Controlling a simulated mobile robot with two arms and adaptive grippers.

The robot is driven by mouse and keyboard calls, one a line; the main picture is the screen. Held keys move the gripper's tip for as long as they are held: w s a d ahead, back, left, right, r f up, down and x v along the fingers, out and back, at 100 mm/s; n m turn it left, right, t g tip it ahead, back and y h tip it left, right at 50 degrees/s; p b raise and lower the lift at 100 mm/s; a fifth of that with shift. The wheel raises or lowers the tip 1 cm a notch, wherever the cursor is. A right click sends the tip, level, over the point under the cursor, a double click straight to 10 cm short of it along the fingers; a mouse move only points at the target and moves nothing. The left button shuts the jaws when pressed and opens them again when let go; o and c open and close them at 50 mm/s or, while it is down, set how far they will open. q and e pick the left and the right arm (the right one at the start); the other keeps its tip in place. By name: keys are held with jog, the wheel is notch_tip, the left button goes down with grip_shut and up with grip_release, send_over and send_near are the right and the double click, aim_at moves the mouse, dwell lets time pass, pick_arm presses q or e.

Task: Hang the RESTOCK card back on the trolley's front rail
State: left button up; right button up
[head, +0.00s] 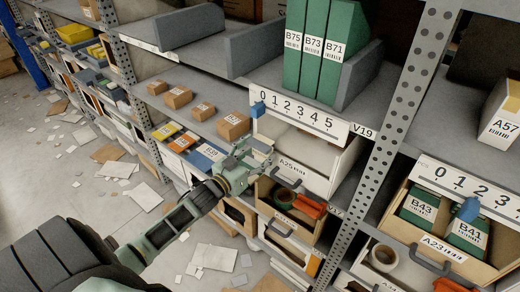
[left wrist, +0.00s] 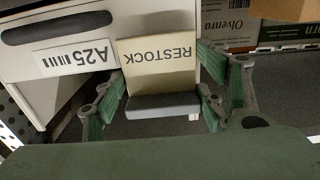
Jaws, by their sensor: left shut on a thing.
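The RESTOCK card (left wrist: 157,60) is beige with dark lettering and shows upside down in the left wrist view, with a grey piece along its lower edge. My left gripper (left wrist: 160,95) is shut on it, with green fingers on both sides. In the head view my left gripper (head: 254,152) is in front of the white A25 drawer (head: 305,163); the card is hard to make out there. The A25 label also shows beside the card in the left wrist view (left wrist: 75,58). I cannot make out the trolley or its front rail. My right gripper is not in view.
A perforated post (head: 390,120) stands right of the drawer. An open drawer (head: 270,190) with an orange item (head: 313,206) is just below my gripper. Small boxes (head: 233,126) line the shelf behind. Papers litter the floor (head: 105,180) at left.

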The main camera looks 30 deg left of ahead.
pick_arm(q)
jog(key=s+p, duration=0.3)
jog(key=s, duration=0.5)
jog(key=shift+s+a+p, duration=0.35)
jog(key=shift+s+p, duration=0.05)
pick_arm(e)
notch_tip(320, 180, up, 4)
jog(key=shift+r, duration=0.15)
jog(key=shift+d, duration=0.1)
pick_arm(q)
jog(key=s+d+r+b, duration=0.1)
jog(key=s+d, duration=0.3)
jog(key=d, duration=0.3)
jog(key=s+d, duration=0.3)
jog(key=d, duration=0.5)
pick_arm(e)
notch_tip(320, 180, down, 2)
jog(key=shift+b, duration=0.5)
pick_arm(q)
jog(key=s+d+r, duration=0.2)
jog(key=s+r, duration=0.1)
jog(key=r, duration=0.2)
jog(key=s+d+r+n+y, duration=0.1)
jog(key=s+d+r, duration=0.2)
jog(key=r, duration=0.3)
jog(key=shift+s+y, duration=0.3)
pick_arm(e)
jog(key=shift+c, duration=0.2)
